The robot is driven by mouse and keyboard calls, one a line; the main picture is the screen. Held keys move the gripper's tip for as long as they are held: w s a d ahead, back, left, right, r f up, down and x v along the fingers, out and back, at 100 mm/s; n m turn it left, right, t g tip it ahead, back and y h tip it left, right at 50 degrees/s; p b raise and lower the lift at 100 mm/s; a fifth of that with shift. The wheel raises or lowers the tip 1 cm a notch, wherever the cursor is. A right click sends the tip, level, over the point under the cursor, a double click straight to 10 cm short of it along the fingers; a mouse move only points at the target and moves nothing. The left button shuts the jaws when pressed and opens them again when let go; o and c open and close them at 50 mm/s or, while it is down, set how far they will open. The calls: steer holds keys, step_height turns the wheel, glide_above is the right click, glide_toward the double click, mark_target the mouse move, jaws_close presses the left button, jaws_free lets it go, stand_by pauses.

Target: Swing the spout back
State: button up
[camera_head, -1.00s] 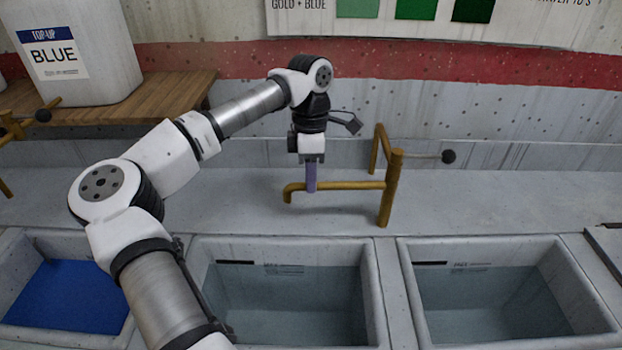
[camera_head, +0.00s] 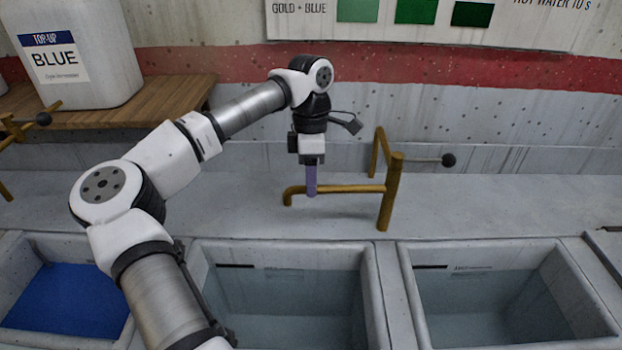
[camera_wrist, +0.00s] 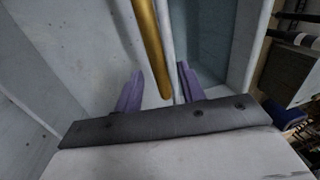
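The spout (camera_head: 345,188) is a brass pipe that runs left from an upright brass post (camera_head: 391,190) and ends in a short downturned tip. It lies over the counter, behind the middle basin. My gripper (camera_head: 311,193) points down at the spout, nearer its tip than the post. In the wrist view the spout (camera_wrist: 150,45) passes between the two purple fingers of my gripper (camera_wrist: 158,88). Gaps show on both sides, so the gripper is open around the pipe and not clamped on it.
A dark-knobbed lever (camera_head: 448,160) sticks out right of the post. Water-filled basins stand in front, the middle one (camera_head: 376,300) and the right one (camera_head: 405,290). A blue-filled basin (camera_head: 65,300) is at left. A white BLUE container (camera_head: 110,75) stands on a wooden shelf (camera_head: 180,95).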

step_height(320, 180, up, 13)
steer(key=w, duration=0.2)
steer(key=shift+w, duration=0.25)
